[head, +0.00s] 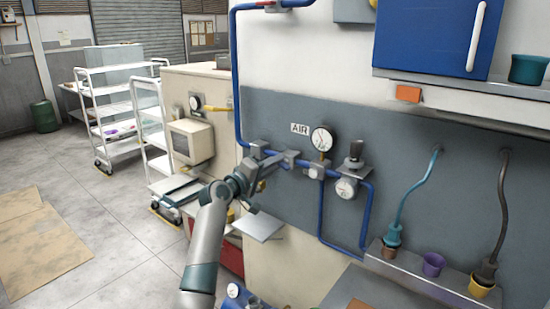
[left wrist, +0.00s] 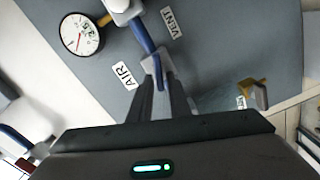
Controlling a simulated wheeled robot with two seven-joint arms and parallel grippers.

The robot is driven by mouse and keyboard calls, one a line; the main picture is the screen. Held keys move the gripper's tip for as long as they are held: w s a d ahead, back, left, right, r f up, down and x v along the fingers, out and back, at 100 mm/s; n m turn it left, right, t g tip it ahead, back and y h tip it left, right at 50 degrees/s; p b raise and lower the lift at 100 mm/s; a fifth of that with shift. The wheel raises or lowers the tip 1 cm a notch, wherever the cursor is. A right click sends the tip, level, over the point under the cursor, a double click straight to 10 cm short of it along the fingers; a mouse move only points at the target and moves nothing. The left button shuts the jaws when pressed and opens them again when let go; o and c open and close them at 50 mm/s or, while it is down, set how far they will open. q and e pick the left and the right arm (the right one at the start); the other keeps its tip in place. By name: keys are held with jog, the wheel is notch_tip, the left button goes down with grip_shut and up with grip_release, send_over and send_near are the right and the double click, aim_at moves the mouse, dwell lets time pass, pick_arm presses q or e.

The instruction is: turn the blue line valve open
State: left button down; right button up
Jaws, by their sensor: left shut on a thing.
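The blue line (head: 234,70) comes down the wall and runs right behind my left gripper (head: 282,157) toward the AIR gauge (head: 322,139). My left gripper is at the pipe, left of that gauge and just below the AIR label (head: 300,128). My gripper largely hides the valve in the head view. My right gripper is not in view.
A regulator (head: 354,160) with a dark knob and small gauge sits right of the AIR gauge. A blue cabinet (head: 432,38) hangs above. Open floor and white carts (head: 118,100) are left.

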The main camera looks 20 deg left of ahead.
pick_arm(q)
jog(key=shift+f+n+p, duration=0.2)
jog(key=shift+n+p, duration=1)
jog(key=shift+n, duration=0.8)
jog(key=c, duration=1.9)
grip_release()
jog(key=shift+o, duration=0.2)
jog(key=shift+f, duration=0.1)
jog(key=shift+a, duration=0.1)
jog(key=b+v, duration=0.5)
jog(key=v, duration=1.2)
jog(key=shift+s+b, duration=0.15)
jog(key=shift+b, duration=0.25)
